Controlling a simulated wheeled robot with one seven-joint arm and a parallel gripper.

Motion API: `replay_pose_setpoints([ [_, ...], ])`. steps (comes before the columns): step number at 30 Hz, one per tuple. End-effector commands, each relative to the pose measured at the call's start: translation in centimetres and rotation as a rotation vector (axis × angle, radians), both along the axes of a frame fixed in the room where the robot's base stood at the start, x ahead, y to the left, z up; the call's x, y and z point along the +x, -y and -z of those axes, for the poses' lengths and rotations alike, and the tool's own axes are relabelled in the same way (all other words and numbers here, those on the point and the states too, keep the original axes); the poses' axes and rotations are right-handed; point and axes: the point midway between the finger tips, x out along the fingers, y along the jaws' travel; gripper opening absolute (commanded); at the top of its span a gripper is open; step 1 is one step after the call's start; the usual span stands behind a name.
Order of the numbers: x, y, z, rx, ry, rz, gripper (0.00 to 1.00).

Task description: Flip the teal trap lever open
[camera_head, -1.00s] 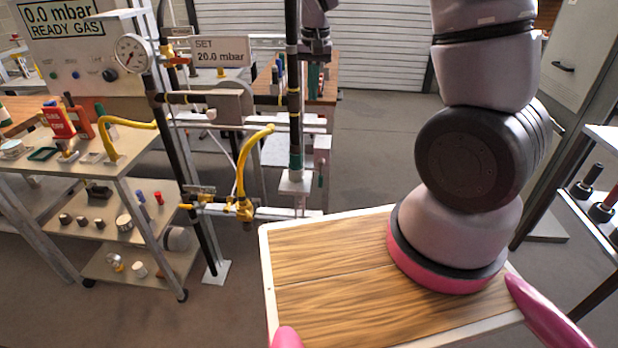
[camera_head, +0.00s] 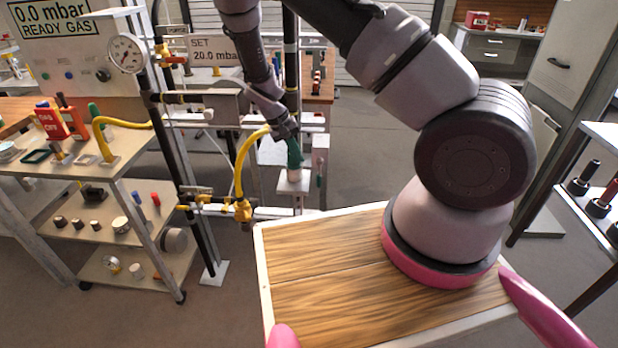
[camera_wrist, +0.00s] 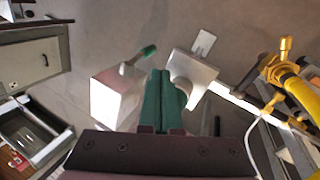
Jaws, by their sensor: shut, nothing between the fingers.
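The teal trap lever (camera_wrist: 143,54) is a short teal handle on a thin stem at the top edge of a white box (camera_wrist: 112,95) in the wrist view. In the head view the lever (camera_head: 320,181) shows small and upright, below the white box (camera_head: 321,142). My gripper (camera_head: 295,166) points down just left of them, its green fingers closed together and empty. In the wrist view the fingertips (camera_wrist: 163,73) are to the right of the lever and slightly nearer the camera, apparently apart from it.
A white block with a round stub (camera_wrist: 186,88) lies close right of my fingers. Yellow gas hose and valve (camera_head: 243,180) stand to the left in the head view. A pressure gauge (camera_head: 127,53) and a cluttered shelf cart (camera_head: 98,222) are farther left.

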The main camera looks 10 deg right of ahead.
Motion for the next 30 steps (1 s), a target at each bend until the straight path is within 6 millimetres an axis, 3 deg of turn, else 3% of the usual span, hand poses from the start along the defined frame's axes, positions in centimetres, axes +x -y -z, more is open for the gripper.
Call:
replay_pose_setpoints([
  [10, -0.1, 0.4, 0.9, 0.0, -0.002, 0.003, 0.0],
  [22, -0.2, 2.9, 7.2, 0.0, -0.002, 0.003, 0.0],
  [30, -0.2, 3.7, 9.2, 0.001, 0.0, 0.001, 0.0],
])
